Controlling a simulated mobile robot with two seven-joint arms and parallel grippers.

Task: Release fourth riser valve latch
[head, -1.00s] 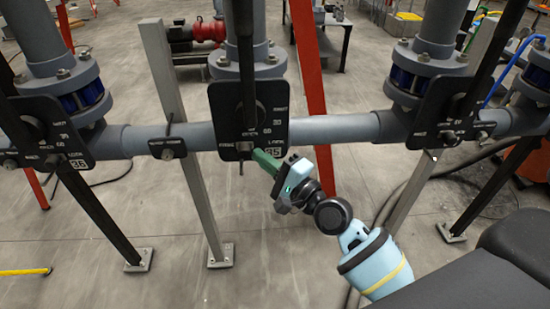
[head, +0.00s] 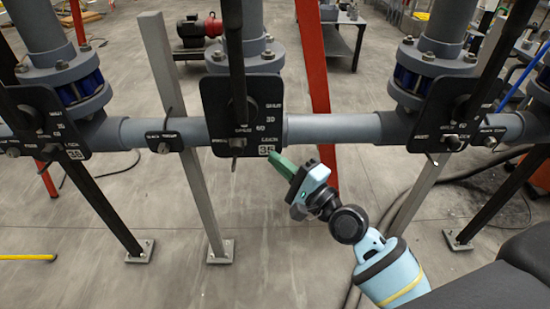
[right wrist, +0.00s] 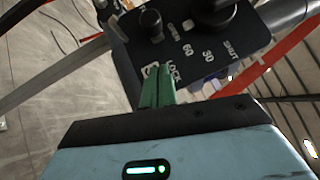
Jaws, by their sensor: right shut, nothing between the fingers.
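The middle riser valve has a black lock plate (head: 215,115) marked 35, with angle marks and the word LOCK. A black lever (head: 235,50) stands upright across it. The small latch pin (head: 238,143) sits at the plate's lower edge; it also shows as a round knob in the right wrist view (right wrist: 150,20). My right gripper (head: 281,164) has green fingers, closed together and empty, just right of and below the latch, apart from it. In the right wrist view the fingertips (right wrist: 157,85) overlap the plate's LOCK corner. My left gripper is not in view.
Similar valve plates stand at left (head: 45,120) and right (head: 450,115), with long dark levers. A grey horizontal pipe (head: 335,128) runs behind the plates. Grey posts (head: 183,120) and a red post (head: 313,75) stand near. The floor below the pipe is mostly clear.

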